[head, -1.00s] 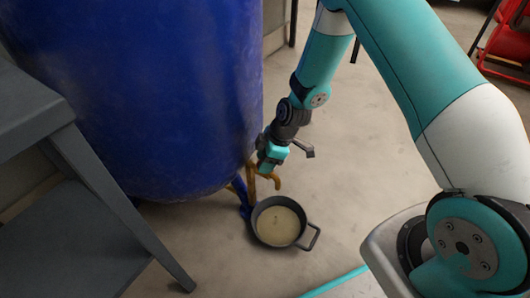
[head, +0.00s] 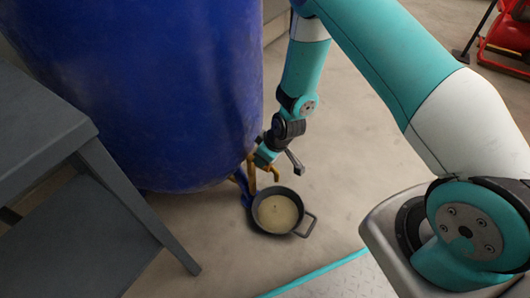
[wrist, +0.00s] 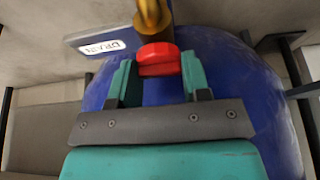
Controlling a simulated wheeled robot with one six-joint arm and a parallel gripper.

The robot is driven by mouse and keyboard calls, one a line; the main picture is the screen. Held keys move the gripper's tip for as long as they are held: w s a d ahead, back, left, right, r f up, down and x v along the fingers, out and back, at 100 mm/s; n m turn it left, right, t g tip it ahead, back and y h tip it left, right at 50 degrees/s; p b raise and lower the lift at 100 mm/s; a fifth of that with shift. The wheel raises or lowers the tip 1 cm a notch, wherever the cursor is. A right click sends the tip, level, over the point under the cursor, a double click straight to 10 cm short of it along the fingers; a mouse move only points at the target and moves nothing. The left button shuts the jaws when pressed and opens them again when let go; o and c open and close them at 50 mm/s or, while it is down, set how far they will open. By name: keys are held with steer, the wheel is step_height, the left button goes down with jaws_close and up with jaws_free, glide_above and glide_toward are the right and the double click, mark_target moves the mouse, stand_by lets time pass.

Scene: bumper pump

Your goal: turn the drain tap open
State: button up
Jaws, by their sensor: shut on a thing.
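The drain tap's red handle (wrist: 159,60) sits between my gripper's two teal fingers in the wrist view, below a brass pipe (wrist: 152,15). My gripper (wrist: 159,75) is shut on this handle, with a finger at each side. In the head view my gripper (head: 264,158) is low at the right side of the blue tank (head: 150,90). The brass tap (head: 251,178) shows partly below it; the red handle is hidden there. A plate marked with what looks like DRAIN (wrist: 100,47) is beside the pipe in the wrist view.
A dark pan (head: 306,226) with pale liquid stands on the floor just below the tap. A grey table (head: 40,120) stands at the left. A red object (head: 505,45) is at the far right.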

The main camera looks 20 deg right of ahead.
steer(key=shift+w, duration=0.1)
stand_by(0.3)
steer(key=o, duration=0.9)
steer(key=shift+r, duration=0.1)
steer(key=p+v, duration=0.6)
steer(key=v, duration=1.1)
steer(key=shift+r+p, duration=0.15)
steer(key=shift+p, duration=0.15)
steer(key=s+a+r+g+y, duration=0.1)
steer(key=s+a+r, duration=0.2)
steer(key=r, duration=0.4)
steer(key=s+a+r, duration=0.3)
steer(key=s+r, duration=0.1)
steer(key=r, duration=0.3)
steer(key=s+a+r+g+y, duration=0.1)
steer(key=s+a+r, duration=0.15)
steer(key=r, duration=0.45)
steer(key=s+r+g, duration=0.1)
steer(key=s+r, duration=0.5)
steer(key=s, duration=0.3)
steer(key=shift+g, duration=0.3)
steer(key=r+p, duration=2.2)
steer(key=s+r+p, duration=0.1)
steer(key=r+p, duration=0.9)
steer(key=r, duration=0.1)
steer(key=shift+r+p, duration=0.15)
steer(key=shift+p, duration=0.25)
